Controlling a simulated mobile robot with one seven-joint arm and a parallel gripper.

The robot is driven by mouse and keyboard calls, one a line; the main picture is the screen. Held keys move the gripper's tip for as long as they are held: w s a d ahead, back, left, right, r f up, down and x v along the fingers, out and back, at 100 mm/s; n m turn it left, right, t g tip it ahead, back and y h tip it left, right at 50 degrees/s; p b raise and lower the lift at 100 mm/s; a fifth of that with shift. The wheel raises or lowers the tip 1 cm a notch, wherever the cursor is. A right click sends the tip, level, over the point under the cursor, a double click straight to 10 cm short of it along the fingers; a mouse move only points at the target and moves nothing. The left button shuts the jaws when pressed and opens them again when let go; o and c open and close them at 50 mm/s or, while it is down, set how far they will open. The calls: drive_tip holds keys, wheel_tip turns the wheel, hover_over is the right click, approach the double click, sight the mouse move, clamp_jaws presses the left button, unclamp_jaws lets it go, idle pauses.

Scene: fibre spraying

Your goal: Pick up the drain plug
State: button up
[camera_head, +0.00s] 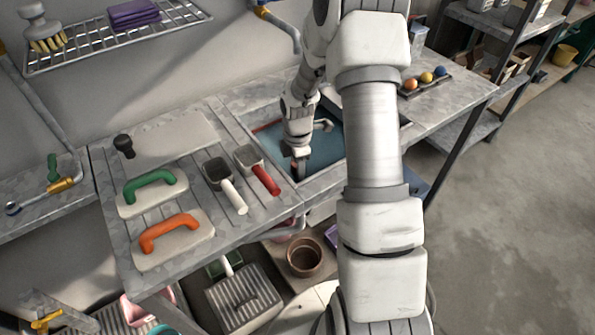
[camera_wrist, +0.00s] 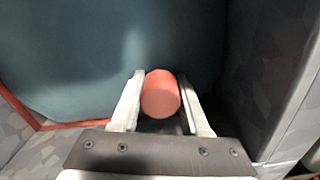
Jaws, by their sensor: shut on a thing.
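The drain plug, a round red-orange piece (camera_wrist: 161,94), sits between the two light fingers of my gripper (camera_wrist: 162,102) in the wrist view. The fingers touch it on both sides, so my gripper is shut on it. In the head view my gripper (camera_head: 299,166) points down at the front left part of the blue sink basin (camera_head: 322,155). The wrist view shows the blue-green basin surface (camera_wrist: 90,50) beyond the plug. The underside of the plug is hidden, and I cannot tell whether it touches the basin.
Left of the sink, a green-handled float (camera_head: 150,190), an orange-handled float (camera_head: 170,236) and two scoops, one with a white handle (camera_head: 234,196) and one with a red handle (camera_head: 265,178), lie on the worktop. Coloured balls (camera_head: 426,77) stand on the right. The grey sink wall (camera_wrist: 268,70) is close on the right in the wrist view.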

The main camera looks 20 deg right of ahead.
clamp_jaws()
wheel_tip(320, 180, up, 10)
drive_tip(key=shift+r+p, duration=0.1)
drive_tip(key=shift+p, duration=0.7)
